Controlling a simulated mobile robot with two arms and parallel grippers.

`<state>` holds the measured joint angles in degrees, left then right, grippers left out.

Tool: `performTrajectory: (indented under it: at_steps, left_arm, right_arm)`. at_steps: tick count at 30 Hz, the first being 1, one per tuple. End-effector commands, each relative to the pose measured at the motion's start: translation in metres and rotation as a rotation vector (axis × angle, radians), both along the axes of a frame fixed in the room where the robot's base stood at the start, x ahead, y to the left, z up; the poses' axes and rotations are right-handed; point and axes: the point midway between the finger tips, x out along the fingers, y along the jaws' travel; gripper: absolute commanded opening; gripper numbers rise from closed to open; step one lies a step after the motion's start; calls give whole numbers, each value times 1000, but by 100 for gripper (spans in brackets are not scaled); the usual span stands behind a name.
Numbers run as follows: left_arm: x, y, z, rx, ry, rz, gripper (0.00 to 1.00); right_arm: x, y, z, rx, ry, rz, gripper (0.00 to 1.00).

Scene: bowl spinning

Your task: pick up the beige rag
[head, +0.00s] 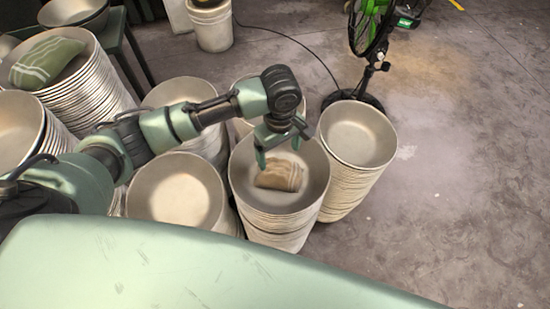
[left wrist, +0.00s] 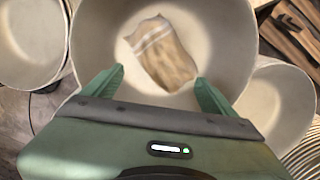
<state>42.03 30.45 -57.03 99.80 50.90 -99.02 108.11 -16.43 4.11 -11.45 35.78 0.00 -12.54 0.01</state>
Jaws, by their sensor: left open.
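The beige rag (head: 279,176) lies inside the top bowl of a stack (head: 310,160) in the middle of the head view. It has pale stripes. It also shows in the left wrist view (left wrist: 163,53), lying in the bowl (left wrist: 225,30) ahead of the fingertips. My left gripper (head: 279,148) is over that bowl, pointing down, with its fingers apart. In the left wrist view the open fingers (left wrist: 159,88) stand on either side of the rag's near end, with nothing between them. I cannot tell the exact height gap. My right gripper is not in view.
Other bowl stacks stand close around, to the left (head: 177,190) and the right (head: 358,135). A green striped cloth (head: 47,62) lies on a stack at far left. The floor at right is clear.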

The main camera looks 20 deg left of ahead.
Motion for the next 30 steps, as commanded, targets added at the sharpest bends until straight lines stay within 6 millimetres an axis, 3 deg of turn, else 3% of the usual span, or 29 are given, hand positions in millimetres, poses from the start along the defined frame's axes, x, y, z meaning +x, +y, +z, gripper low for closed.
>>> performTrajectory:
  at_steps: [5, 12, 16, 26, 30]
  left_arm:
    - [-1, 0, -19, 1, 3, 2, 87]
    - [-6, -4, -49, 2, 3, 1, 87]
    - [-7, -6, -68, 2, 1, 2, 87]
    - [-6, -6, -77, 1, -1, 0, 87]
    - [-6, -6, -77, 1, -1, 0, 54]
  right_arm:
    - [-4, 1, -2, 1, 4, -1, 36]
    - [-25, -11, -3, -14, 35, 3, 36]
    - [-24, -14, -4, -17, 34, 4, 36]
    - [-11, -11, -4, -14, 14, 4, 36]
    - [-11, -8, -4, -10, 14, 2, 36]
